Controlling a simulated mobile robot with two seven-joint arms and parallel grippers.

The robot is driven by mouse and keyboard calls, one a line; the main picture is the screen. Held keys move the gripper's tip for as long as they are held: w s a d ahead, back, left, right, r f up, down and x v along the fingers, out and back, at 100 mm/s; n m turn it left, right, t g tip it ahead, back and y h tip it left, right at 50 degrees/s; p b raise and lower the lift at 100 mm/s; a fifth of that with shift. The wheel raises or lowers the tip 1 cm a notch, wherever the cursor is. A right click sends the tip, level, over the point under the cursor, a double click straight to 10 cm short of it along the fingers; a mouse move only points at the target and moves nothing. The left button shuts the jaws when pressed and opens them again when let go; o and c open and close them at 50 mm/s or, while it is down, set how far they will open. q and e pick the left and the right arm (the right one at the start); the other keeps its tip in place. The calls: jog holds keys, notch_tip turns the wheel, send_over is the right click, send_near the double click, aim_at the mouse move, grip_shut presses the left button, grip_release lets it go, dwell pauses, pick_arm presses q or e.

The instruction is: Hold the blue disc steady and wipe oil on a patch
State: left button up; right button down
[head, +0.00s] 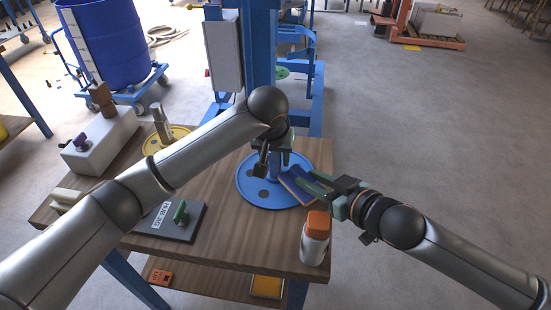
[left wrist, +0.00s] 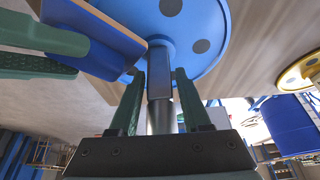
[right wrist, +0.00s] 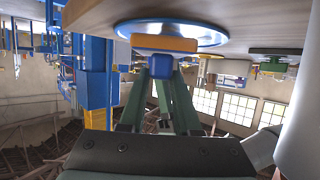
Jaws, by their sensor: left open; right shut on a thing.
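The blue disc (head: 248,184) lies on the wooden table, with dark round patches on its face; they also show on the disc in the left wrist view (left wrist: 188,22). My left gripper (left wrist: 158,78) is open, its green fingers on either side of the grey post at the disc's centre. A gap shows between fingers and post. My right gripper (right wrist: 161,78) is shut on a blue-backed wiping pad with an orange-tan edge (right wrist: 164,43). The pad (head: 297,190) is over the disc's right side; whether it touches is unclear. My left arm hides part of the disc.
An orange-capped white bottle (head: 315,240) stands at the table's front right, close to my right gripper. A dark plate with a green handle (head: 180,214), a yellow disc (head: 154,145) and a white box with a purple knob (head: 102,140) are left. The blue machine column (head: 262,45) rises behind.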

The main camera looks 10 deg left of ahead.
pick_arm(q)
jog(key=shift+w+f, duration=0.2)
jog(key=shift+f, duration=0.3)
grip_shut()
dwell(1.1)
dwell(0.5)
dwell(0.8)
